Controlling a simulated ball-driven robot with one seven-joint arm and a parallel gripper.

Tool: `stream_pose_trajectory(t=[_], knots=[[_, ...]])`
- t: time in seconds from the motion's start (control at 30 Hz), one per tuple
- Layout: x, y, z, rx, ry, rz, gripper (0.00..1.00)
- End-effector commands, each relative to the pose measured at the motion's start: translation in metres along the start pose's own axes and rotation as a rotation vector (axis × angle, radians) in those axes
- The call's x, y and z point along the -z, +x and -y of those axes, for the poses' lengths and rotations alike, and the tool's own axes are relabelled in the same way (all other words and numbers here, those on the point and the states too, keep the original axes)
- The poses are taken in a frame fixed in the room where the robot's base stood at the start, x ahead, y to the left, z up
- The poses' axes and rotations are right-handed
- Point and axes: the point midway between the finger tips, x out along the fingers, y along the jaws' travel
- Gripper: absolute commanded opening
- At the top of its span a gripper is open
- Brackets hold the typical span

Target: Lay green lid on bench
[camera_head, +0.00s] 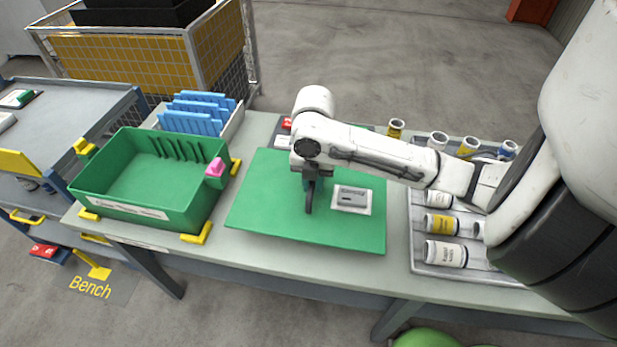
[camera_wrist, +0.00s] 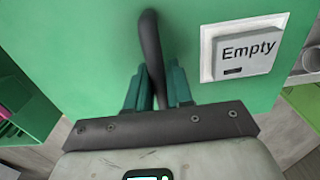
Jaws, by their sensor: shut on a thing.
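The green lid (camera_head: 270,205) is a flat green panel over the middle of the bench (camera_head: 215,248), right of the open green bin. It looks about level; I cannot tell whether it touches the bench top or hangs just above. My gripper (camera_head: 312,180) is shut on the lid's dark handle (camera_head: 309,198). In the wrist view, the green fingers of my gripper (camera_wrist: 158,92) close around the dark handle (camera_wrist: 150,48), and the lid (camera_wrist: 95,45) fills most of the picture. An "Empty" plate (camera_wrist: 243,50) sits on the lid right of the handle.
The green bin (camera_head: 128,208) stands on the left of the bench, with blue dividers (camera_head: 200,110) in a rack behind it. A tray (camera_head: 416,245) of bottles is close to the lid's right. A wire cage (camera_head: 125,60) stands behind.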

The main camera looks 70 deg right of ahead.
Motion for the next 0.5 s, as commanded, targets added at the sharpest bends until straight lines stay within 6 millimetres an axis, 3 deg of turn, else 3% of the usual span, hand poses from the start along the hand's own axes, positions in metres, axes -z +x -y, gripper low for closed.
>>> stream_pose_trajectory(t=[0.5], knots=[[0.000,0.043,0.000,0.000,0.001,0.001,0.00]])
